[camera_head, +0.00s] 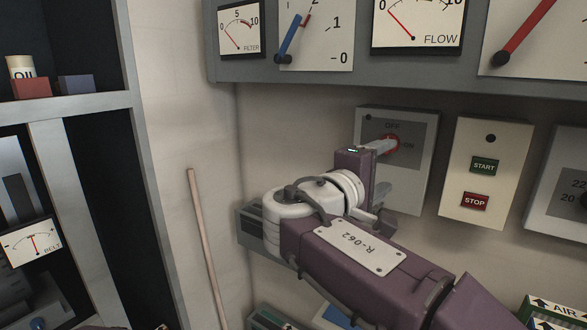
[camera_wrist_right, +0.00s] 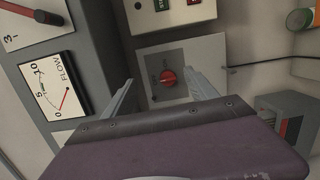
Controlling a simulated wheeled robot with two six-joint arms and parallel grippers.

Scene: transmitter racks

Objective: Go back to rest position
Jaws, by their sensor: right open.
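My right gripper (camera_head: 392,166) reaches in from the lower right in the head view, in front of a grey switch box (camera_head: 419,194) marked OFF and ON. In the right wrist view its two fingers (camera_wrist_right: 161,79) are open and spread apart. The red rotary knob (camera_wrist_right: 167,76) of the box shows between them, with a gap on each side. In the head view one finger partly covers the knob (camera_head: 394,147). I cannot tell how far the fingertips are from the box face. The gripper holds nothing.
A START/STOP panel (camera_head: 486,175) is right of the switch box. A gauge panel (camera_head: 350,79) hangs above my right arm. A shelf rack (camera_head: 80,108) stands at left, and a thin pole (camera_head: 207,247) leans beside it. A grey box (camera_head: 250,232) sits behind my wrist.

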